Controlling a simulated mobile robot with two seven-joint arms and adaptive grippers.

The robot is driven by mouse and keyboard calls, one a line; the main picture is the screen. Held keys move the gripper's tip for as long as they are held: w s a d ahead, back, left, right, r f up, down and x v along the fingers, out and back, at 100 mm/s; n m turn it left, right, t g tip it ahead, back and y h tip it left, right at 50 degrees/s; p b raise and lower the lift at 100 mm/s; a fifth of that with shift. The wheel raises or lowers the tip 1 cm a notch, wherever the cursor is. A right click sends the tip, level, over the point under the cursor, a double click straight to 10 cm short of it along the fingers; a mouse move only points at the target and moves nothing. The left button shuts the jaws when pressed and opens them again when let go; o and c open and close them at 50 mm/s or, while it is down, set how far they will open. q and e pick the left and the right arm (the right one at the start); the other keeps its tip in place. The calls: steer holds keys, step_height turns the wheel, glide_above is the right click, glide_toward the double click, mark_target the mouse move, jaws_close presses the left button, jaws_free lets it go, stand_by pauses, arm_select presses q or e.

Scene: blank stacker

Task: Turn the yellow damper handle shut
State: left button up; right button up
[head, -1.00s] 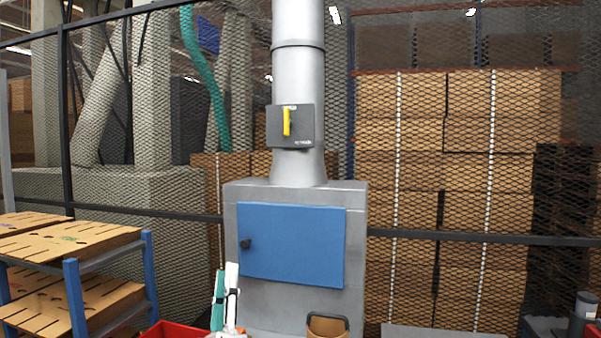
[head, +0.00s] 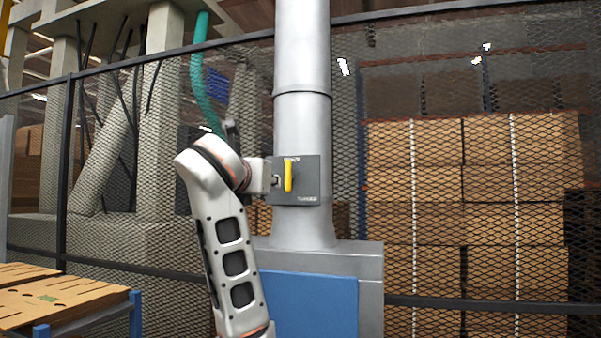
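The yellow damper handle (head: 288,175) stands upright on a dark grey plate (head: 308,188) fixed to the grey duct. My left arm rises from the bottom, left of the duct, and its wrist points right toward the handle. The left gripper (head: 276,181) is small and dark at the wrist's end, just left of the handle and in front of the plate. Its fingers are too small and partly hidden to tell whether they are open or touch the handle. My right gripper is not in view.
The grey cabinet with a blue door (head: 315,300) stands below the duct, partly behind my arm. A mesh fence (head: 450,90) runs behind, with stacked cartons beyond. A blue-framed rack with cardboard sheets (head: 65,300) is at the lower left. Space right of the duct looks clear.

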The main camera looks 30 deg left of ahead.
mark_target(287, 171)
arm_select(q)
steer(key=w+r, duration=0.1)
steer(key=w, duration=0.1)
steer(key=w+r+h+p, duration=0.1)
steer(key=w, duration=0.2)
steer(key=w+d+m+t+h, duration=0.1)
steer(key=w, duration=0.1)
steer(key=shift+w+r, duration=0.2)
steer(key=shift+r, duration=0.2)
jaws_close()
